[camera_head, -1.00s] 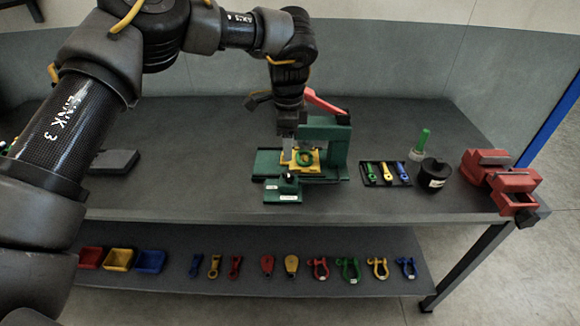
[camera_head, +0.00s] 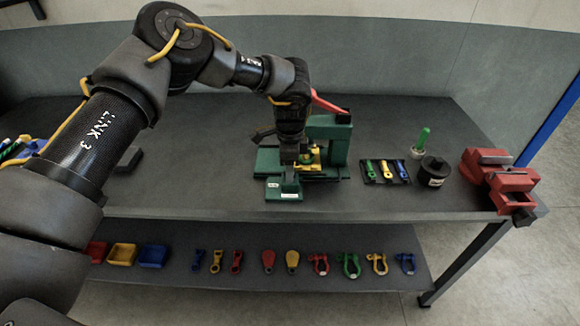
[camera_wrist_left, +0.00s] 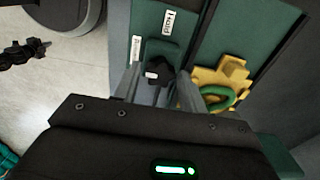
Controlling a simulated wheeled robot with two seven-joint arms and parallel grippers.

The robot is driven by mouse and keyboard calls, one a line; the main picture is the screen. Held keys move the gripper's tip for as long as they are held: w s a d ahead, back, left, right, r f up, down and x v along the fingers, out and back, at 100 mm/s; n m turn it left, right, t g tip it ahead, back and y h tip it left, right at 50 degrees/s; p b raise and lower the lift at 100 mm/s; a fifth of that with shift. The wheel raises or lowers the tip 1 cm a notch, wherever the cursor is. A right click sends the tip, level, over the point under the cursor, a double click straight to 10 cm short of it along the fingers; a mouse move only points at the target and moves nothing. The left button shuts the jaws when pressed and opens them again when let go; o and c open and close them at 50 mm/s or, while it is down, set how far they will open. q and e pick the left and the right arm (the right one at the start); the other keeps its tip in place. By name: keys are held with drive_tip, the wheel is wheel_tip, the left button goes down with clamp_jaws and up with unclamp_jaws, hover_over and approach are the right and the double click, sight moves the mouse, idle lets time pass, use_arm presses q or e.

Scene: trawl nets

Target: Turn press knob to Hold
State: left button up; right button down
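The press (camera_head: 328,138) is green with a red lever and stands mid-table. Its black knob (camera_wrist_left: 158,71) sits on a green block (camera_head: 284,190) at the press's front. In the left wrist view a Hold label (camera_wrist_left: 168,21) is above the knob and a second, unreadable label (camera_wrist_left: 135,48) is to its left. The knob's white mark shows on its left side. My left gripper (camera_wrist_left: 158,82) points down over the block, its fingers apart on either side of the knob; contact is unclear. In the head view the left gripper (camera_head: 289,162) hides the knob. My right gripper is out of view.
A yellow fixture with a green ring (camera_wrist_left: 218,95) lies close beside the right finger. Right of the press are a small tray (camera_head: 386,171), a black pot (camera_head: 433,172) and a red vise (camera_head: 500,178). The table front left of the press is clear.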

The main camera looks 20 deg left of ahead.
use_arm(q)
drive_tip(key=c, duration=0.7)
drive_tip(key=shift+o, duration=0.2)
drive_tip(key=shift+m, duration=0.9)
drive_tip(key=m+p, duration=0.1)
drive_tip(key=m, duration=1)
drive_tip(key=shift+m, duration=0.3)
drive_tip(key=m, duration=0.4)
drive_tip(key=shift+m, duration=0.4)
